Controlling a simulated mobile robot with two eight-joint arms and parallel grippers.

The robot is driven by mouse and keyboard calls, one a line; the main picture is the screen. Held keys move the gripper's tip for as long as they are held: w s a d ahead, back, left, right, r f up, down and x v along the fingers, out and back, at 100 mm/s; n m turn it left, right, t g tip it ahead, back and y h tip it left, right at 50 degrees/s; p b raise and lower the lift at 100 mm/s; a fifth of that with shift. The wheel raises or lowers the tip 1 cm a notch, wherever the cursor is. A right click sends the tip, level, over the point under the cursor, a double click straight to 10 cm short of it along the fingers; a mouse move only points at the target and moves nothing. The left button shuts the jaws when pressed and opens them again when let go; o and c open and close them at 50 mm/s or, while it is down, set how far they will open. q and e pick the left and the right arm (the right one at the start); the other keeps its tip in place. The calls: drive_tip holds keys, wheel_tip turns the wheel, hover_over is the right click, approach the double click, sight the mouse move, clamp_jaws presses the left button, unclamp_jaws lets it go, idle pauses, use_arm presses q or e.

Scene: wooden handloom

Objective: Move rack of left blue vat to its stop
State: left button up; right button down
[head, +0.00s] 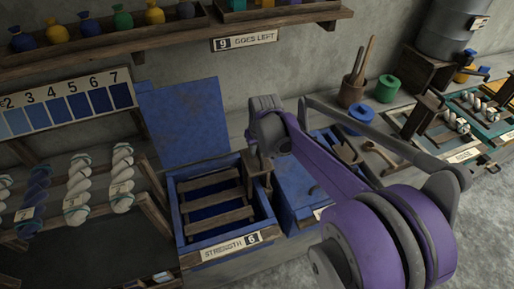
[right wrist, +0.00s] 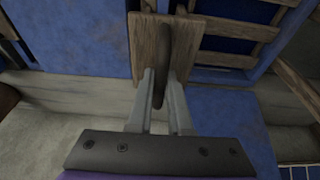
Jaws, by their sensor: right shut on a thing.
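The left blue vat (head: 179,215) stands open in the head view, its blue lid (head: 183,120) raised behind it. A wooden rack with several slats (head: 213,192) lies across the dark blue inside; its slats also show in the right wrist view (right wrist: 228,30). A wooden block (head: 258,165) stands at the vat's right side. In the right wrist view, my right gripper (right wrist: 160,82) is shut on a dark upright handle (right wrist: 166,42) in front of this block. In the head view its fingertips are hard to make out. My left gripper is not in view.
A second blue vat (head: 297,183) with a closed lid stands to the right, partly behind my right arm. Hanging skeins (head: 77,190) are at the left. A wooden shelf (head: 180,42) runs above. A pot of sticks (head: 353,92) stands on the bench behind.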

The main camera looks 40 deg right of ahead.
sight(258, 160)
drive_tip(key=b+x, duration=0.2)
drive_tip(key=x, duration=0.1)
drive_tip(key=s+b+x, duration=0.1)
drive_tip(key=x, duration=0.2)
drive_tip(key=shift+s+a+f+b, duration=0.2)
drive_tip(key=shift+a+f+b, duration=0.1)
drive_tip(key=shift+b, duration=0.1)
drive_tip(key=shift+s+a+f+b+x, duration=0.1)
drive_tip(key=shift+s+b+x, duration=0.15)
drive_tip(key=shift+b+x, duration=0.8)
drive_tip(key=shift+s+a+f+b+x, duration=0.1)
drive_tip(key=shift+s+b+x, duration=0.2)
drive_tip(key=shift+b+x, duration=0.7)
drive_tip(key=shift+s+a+b+x, duration=0.1)
drive_tip(key=shift+s+b+x, duration=0.3)
drive_tip(key=shift+x, duration=1.2)
drive_tip(key=shift+d, duration=0.1)
drive_tip(key=shift+w, duration=0.1)
unclamp_jaws()
drive_tip(key=shift+r, duration=0.1)
drive_tip(key=p+v, duration=0.1)
drive_tip(key=v, duration=0.1)
drive_tip(key=w+p+v, duration=0.1)
drive_tip(key=p+v, duration=0.3)
drive_tip(key=shift+w+d+r, duration=0.25)
drive_tip(key=shift+r, duration=0.35)
